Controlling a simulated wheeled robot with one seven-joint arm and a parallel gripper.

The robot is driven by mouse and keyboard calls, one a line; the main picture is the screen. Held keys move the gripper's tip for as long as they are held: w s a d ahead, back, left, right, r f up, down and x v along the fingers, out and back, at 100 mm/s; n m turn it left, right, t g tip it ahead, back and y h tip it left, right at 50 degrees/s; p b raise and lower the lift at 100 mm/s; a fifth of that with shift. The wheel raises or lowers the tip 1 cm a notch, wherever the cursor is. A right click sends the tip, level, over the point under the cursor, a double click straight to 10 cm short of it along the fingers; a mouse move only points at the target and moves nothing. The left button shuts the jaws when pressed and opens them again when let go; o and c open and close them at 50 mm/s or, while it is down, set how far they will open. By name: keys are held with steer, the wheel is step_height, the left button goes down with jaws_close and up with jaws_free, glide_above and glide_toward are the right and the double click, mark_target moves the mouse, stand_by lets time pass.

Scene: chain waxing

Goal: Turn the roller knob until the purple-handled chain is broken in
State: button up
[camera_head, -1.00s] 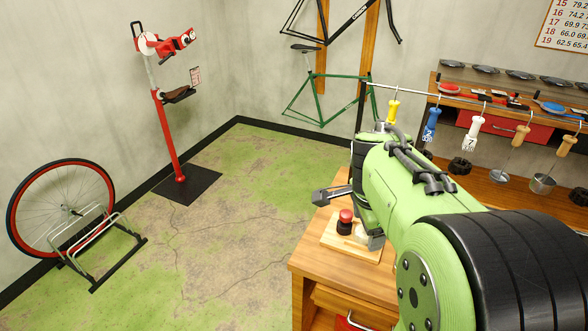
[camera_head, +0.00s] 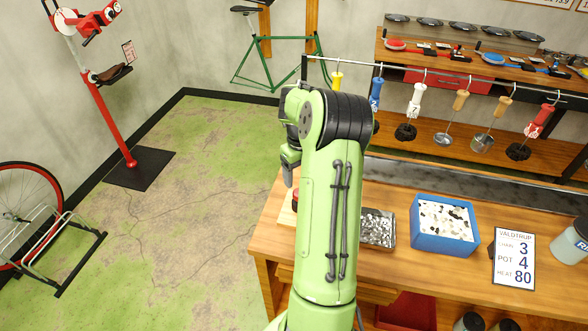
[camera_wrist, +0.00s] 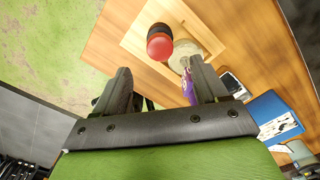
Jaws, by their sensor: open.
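The roller knob (camera_wrist: 159,42) has a red cap and sits on a small wooden board (camera_wrist: 133,40) at the bench edge. A pale round roller part (camera_wrist: 190,50) lies beside it in the wrist view. A strip of purple (camera_wrist: 188,88), perhaps the purple handle, shows beside the right finger and is mostly hidden. My gripper (camera_wrist: 160,88) is open and empty, its fingers apart, with the knob beyond the fingertips and not between them. In the head view my gripper (camera_head: 289,165) is above the bench's left end, and my arm hides most of the board.
A metal tray of small parts (camera_head: 378,229), a blue bin (camera_head: 444,241) and a label card (camera_head: 513,258) stand on the bench (camera_head: 400,275). A rail (camera_head: 450,79) with several coloured-handled hangers crosses behind. Open floor (camera_head: 190,240) lies left of the bench.

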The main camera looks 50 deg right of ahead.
step_height(320, 180, down, 10)
steer(key=b, duration=0.7)
steer(key=shift+r, duration=0.3)
steer(key=shift+c, duration=0.4)
